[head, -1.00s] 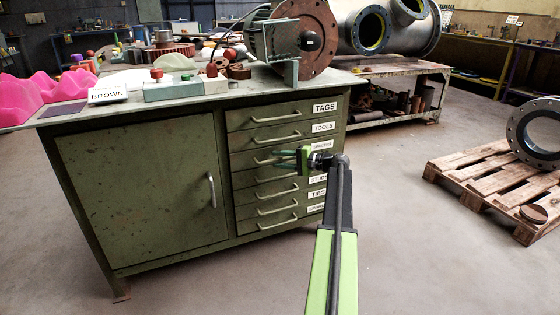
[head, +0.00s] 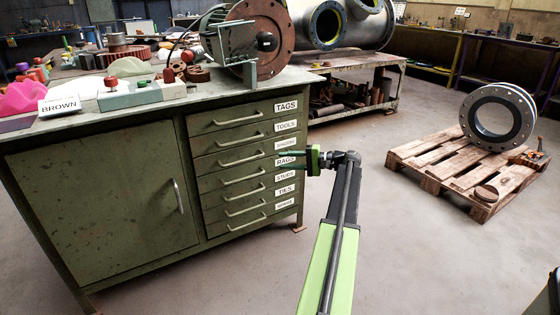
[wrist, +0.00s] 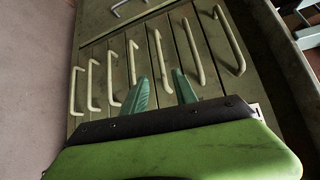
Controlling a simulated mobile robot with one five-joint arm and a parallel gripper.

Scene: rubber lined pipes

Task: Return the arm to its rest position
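My gripper (head: 296,158) is at the end of my green and black arm, in front of the right side of the green drawer cabinet (head: 110,205). In the wrist view its two teal fingers (wrist: 160,92) stand apart with nothing between them, facing the drawer fronts. Several drawer handles (wrist: 196,50) show beyond and beside the fingertips. All the drawers look closed. I cannot tell the exact gap between the fingertips and the drawers.
A motor with a brown flange (head: 262,38) stands on the cabinet top. A wooden pallet (head: 440,165) with a flanged pipe ring (head: 497,115) stands at right. A metal bench (head: 350,90) with large pipes is behind. The floor between cabinet and pallet is clear.

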